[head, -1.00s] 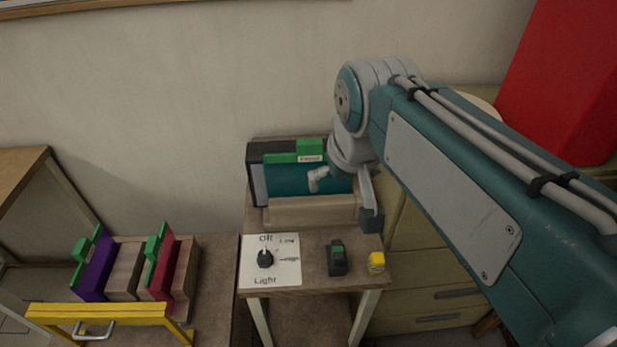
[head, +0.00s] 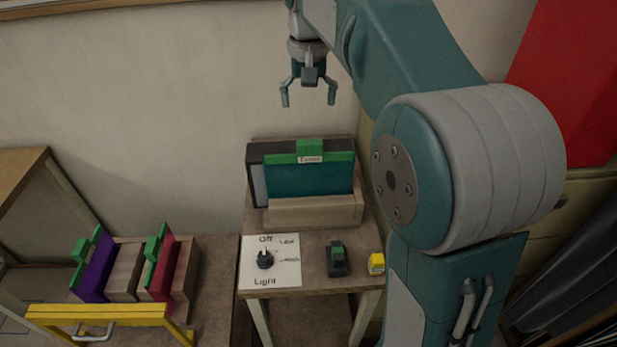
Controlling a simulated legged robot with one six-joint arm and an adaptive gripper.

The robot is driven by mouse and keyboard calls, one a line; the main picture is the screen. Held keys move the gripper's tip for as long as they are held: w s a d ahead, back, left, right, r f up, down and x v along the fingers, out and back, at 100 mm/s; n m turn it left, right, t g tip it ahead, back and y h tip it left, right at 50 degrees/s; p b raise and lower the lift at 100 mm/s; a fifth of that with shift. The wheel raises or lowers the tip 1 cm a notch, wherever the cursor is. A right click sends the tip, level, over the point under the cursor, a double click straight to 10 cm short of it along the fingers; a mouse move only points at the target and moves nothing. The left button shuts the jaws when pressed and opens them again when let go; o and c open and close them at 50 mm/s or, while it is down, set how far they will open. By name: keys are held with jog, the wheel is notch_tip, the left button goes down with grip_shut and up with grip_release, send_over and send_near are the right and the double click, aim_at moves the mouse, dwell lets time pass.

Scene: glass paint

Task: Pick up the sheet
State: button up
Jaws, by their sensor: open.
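A teal sheet (head: 308,181) with a green top edge stands upright in a light wooden holder (head: 312,213) on the small table. A green tab (head: 310,147) with a small printed label sticks up from its top edge. It leans close in front of a dark box-like frame. My gripper (head: 308,101) is open and empty, fingers pointing down, above the sheet and apart from it. Two more sheets, one purple (head: 95,266) and one dark red (head: 163,268), both with green edges and tabs, stand in wooden blocks at the lower left.
A yellow bar with a handle (head: 95,331) is at lower left. A red box (head: 570,80) stands at right. The wall is behind.

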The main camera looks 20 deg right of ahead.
aim_at(309, 142)
notch_tip(309, 142, down, 10)
jog(key=shift+w+f, duration=0.1)
jog(key=shift+f, duration=0.1)
jog(key=c, duration=1.2)
